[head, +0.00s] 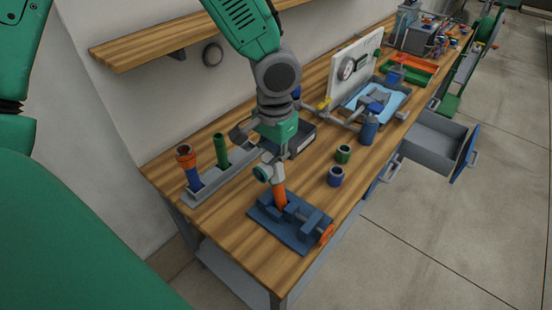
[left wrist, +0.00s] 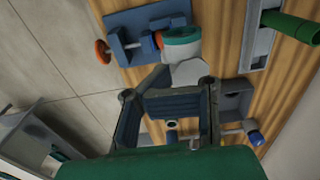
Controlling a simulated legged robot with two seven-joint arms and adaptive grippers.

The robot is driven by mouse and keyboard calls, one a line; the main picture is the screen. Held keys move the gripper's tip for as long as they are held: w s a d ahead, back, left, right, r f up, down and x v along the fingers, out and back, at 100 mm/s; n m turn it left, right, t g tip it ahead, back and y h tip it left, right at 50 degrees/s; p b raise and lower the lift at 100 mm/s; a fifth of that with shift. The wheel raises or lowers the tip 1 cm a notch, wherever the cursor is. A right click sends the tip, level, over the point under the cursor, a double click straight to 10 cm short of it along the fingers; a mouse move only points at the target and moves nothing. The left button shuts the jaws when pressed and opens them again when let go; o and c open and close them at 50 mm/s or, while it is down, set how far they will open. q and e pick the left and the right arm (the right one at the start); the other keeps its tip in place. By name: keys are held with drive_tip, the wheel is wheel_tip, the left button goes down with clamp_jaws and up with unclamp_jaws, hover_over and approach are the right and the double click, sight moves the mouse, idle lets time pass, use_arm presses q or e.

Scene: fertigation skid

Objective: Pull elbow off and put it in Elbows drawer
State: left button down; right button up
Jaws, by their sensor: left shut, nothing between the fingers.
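A vise (head: 289,222) with a blue base and an orange handle stands at the bench's near end. An orange pipe (head: 279,197) stands up from it. A grey elbow with a teal collar (head: 263,172) sits at the pipe's upper end. In the left wrist view the elbow (left wrist: 187,68) lies just beyond the fingertips, its teal collar near the vise (left wrist: 135,28). My left gripper (head: 262,152) is shut and empty, close above the elbow; I cannot tell whether it touches. An open grey drawer (head: 432,140) with a blue front is at the right; I can read no label. My right gripper is not in view.
A grey rack (head: 208,185) holds upright pipes left of the vise. A green coupling (head: 343,154) and a blue coupling (head: 336,177) stand right of it. A gauge board (head: 352,68) and blue-lined tray (head: 385,98) are farther back. A wooden shelf (head: 160,42) hangs at upper left.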

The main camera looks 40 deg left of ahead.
use_arm(q)
drive_tip(key=shift+r, duration=0.25)
drive_tip(key=c, duration=1.6)
unclamp_jaws()
drive_tip(key=shift+o, duration=0.2)
wheel_tip(320, 180, up, 12)
drive_tip(key=shift+f, duration=0.15)
